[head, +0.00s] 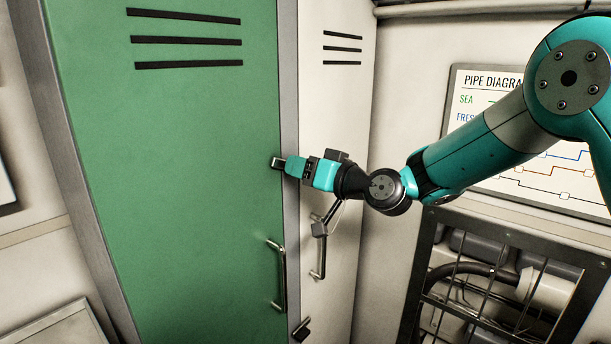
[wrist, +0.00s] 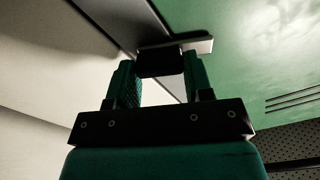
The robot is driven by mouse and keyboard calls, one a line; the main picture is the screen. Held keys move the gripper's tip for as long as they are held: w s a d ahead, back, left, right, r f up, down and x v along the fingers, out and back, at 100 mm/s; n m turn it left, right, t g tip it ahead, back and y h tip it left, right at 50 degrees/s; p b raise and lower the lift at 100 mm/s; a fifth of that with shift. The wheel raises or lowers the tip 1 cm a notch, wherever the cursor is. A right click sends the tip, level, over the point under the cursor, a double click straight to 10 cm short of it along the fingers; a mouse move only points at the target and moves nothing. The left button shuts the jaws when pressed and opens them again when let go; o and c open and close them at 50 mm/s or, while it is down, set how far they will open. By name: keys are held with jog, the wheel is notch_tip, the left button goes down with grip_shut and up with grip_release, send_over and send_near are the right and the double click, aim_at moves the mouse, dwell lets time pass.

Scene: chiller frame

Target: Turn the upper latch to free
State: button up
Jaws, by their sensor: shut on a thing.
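The upper latch (head: 276,162) is a small dark and pale metal piece at the right edge of the green door (head: 190,190). In the wrist view the latch (wrist: 158,62) shows a black block with a pale bar above it, which reaches over the green door (wrist: 250,75). My gripper (head: 289,166) is at the latch, coming from the right. In the wrist view my gripper (wrist: 160,78) has its two fingers on either side of the black block, shut on it. In the head view the fingers hide part of the latch.
A lower latch (head: 301,330) sits further down the same edge. A green door handle (head: 279,275) and a white door handle (head: 320,250) stand out below my gripper. A barred rack (head: 500,285) and a pipe diagram board (head: 475,150) are at the right.

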jog(key=shift+w+d+r+m+p, duration=0.1)
jog(key=shift+m+p, duration=0.05)
jog(key=shift+m, duration=2)
jog(key=shift+w+d+f+m+p, duration=0.1)
jog(key=shift+m, duration=2.1)
jog(key=shift+w+r+m+p, duration=0.1)
jog(key=shift+m+p, duration=0.05)
jog(key=shift+m, duration=2)
jog(key=o, duration=0.9)
